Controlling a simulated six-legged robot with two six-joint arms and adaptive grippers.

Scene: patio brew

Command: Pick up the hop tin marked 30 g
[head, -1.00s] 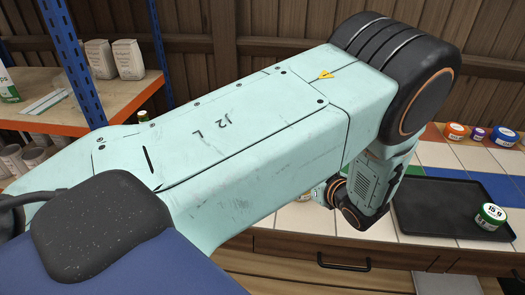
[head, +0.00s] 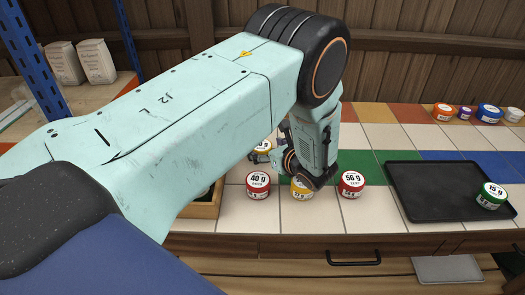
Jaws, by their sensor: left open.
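No tin in the head view shows a readable 30 g mark. A yellow-lidded tin (head: 301,188) stands on the tiled counter below my left wrist, its marking mostly covered. Another yellow-lidded tin (head: 263,147) stands farther back, partly hidden beside my left gripper. My left gripper (head: 259,156) is open, mostly hidden behind its own arm and wrist; I cannot tell whether it touches that tin. My right gripper is not in view.
A red 40 g tin (head: 258,185) and a red 56 g tin (head: 351,184) flank the front yellow tin. A black tray (head: 425,190) holds a green 15 g tin (head: 491,196). A wooden box (head: 206,208) sits left. Several small tins line the back right.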

